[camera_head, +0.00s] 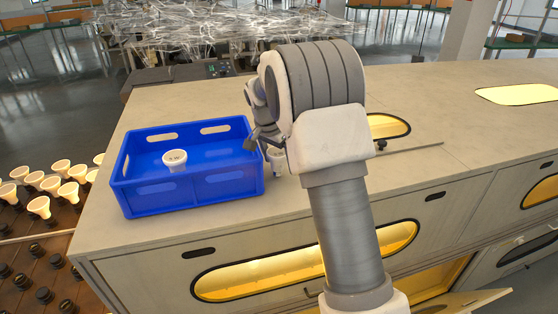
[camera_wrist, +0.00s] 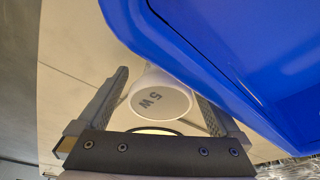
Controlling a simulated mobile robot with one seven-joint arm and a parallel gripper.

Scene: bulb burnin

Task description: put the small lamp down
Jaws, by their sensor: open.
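In the head view the lamp (camera_head: 277,160) appears beside the right wall of the blue crate, at the countertop (camera_head: 230,232). My arm partly hides it there, and I cannot tell whether its base rests on the surface. My gripper (camera_head: 264,143) shows just above it.
The blue crate (camera_head: 190,190) stands on the counter with another white lamp (camera_head: 175,160) inside. Its wall is very close to the gripper. Several lamps (camera_head: 40,206) stand in a rack at the left. Countertop to the right is mostly clear, with lit yellow windows.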

